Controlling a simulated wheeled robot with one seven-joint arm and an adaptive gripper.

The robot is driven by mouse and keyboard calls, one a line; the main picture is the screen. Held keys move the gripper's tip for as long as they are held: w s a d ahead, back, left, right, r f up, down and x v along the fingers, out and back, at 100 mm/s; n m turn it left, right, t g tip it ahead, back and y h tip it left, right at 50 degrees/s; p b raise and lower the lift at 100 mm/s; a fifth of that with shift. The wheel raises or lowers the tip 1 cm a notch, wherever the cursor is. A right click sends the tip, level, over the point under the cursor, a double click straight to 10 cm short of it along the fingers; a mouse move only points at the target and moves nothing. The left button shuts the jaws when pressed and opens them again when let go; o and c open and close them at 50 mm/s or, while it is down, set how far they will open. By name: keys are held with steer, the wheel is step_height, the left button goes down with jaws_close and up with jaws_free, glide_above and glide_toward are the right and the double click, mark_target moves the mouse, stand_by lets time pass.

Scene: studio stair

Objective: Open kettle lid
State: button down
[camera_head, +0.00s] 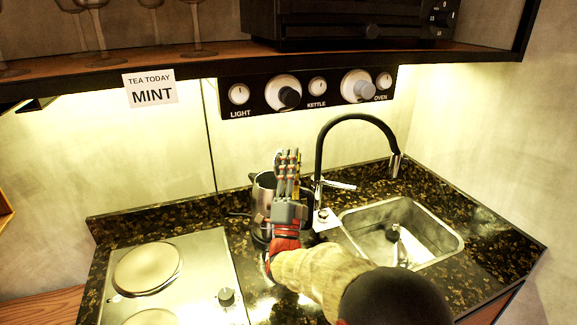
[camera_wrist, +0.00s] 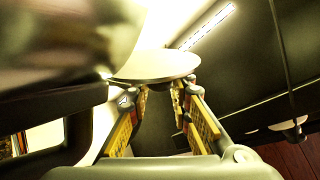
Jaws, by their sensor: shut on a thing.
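The kettle (camera_head: 263,190) is a dark metal pot on the counter, left of the sink, partly hidden behind my gripper (camera_head: 288,156). In the wrist view its shiny curved body (camera_wrist: 60,45) fills the upper left, blurred. A pale disc, seemingly the kettle lid (camera_wrist: 155,66), lies just past my fingertips, close to the body. My gripper (camera_wrist: 161,92) is shut on its edge or knob; I cannot tell which. How far the lid is tilted is unclear. In the head view my gripper hides the lid.
A black curved tap (camera_head: 321,150) and the sink (camera_head: 455,238) are right of the kettle. A hob (camera_head: 205,262) is at the left. A knob panel (camera_head: 317,92) and shelf (camera_head: 215,52) with glasses hang above. The dark counter (camera_head: 150,222) is mostly clear behind the hob.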

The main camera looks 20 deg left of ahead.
steer(key=shift+d+f+m+t+h, duration=0.1)
steer(key=shift+d+m+t+h, duration=0.1)
steer(key=shift+m+h, duration=0.35)
steer(key=shift+d+f+m+t+h, duration=0.1)
steer(key=shift+d+m+t+h, duration=0.1)
steer(key=shift+m+h, duration=0.35)
steer(key=c, duration=1.6)
jaws_free()
steer(key=shift+r, duration=0.1)
steer(key=shift+v, duration=3.75)
